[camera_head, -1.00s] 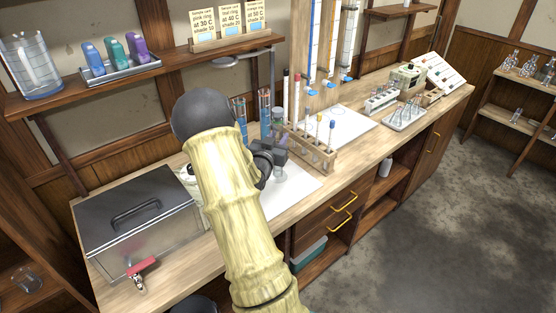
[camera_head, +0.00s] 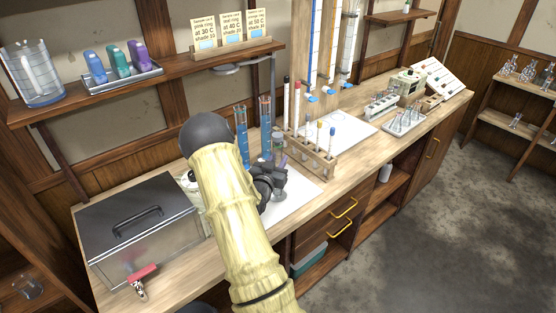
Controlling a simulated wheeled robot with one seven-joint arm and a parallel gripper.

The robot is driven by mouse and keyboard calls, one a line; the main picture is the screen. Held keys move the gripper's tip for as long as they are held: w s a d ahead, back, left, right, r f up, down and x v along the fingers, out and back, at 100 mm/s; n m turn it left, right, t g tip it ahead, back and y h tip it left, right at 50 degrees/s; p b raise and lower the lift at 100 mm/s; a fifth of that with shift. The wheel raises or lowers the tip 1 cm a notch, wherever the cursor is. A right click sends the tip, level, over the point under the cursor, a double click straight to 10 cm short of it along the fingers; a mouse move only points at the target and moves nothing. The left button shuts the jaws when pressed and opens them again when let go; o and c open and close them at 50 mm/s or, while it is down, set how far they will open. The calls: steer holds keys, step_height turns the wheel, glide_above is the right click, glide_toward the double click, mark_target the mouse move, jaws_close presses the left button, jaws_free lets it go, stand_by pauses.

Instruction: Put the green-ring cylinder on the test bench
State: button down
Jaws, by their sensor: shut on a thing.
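My gripper (camera_head: 270,182) is over the white mat (camera_head: 300,200) on the wooden test bench (camera_head: 222,262). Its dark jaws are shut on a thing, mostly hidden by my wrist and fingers. A clear, greyish glass piece (camera_head: 278,146) shows just above the jaws and seems to be the held cylinder. I cannot make out a green ring on it. Two tall cylinders with blue liquid, one on the left (camera_head: 242,140) and one on the right (camera_head: 265,122), stand upright behind my gripper. Their ring colours are too small to tell.
A wooden rack (camera_head: 318,166) with several tubes stands close right of my gripper. A lidded metal bath (camera_head: 138,232) with a red tap fills the bench's left end. A shelf (camera_head: 180,75) hangs above. A white sheet (camera_head: 345,130) lies farther right.

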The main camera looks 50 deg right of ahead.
steer(key=shift+s+r, duration=0.15)
steer(key=c, duration=1.2)
jaws_free()
steer(key=shift+f, duration=0.2)
steer(key=shift+o, duration=0.5)
steer(key=shift+s+d, duration=0.1)
steer(key=shift+s, duration=0.1)
steer(key=shift+w+r, duration=0.1)
steer(key=shift+r, duration=0.15)
steer(key=b+v, duration=0.3)
steer(key=v, duration=0.9)
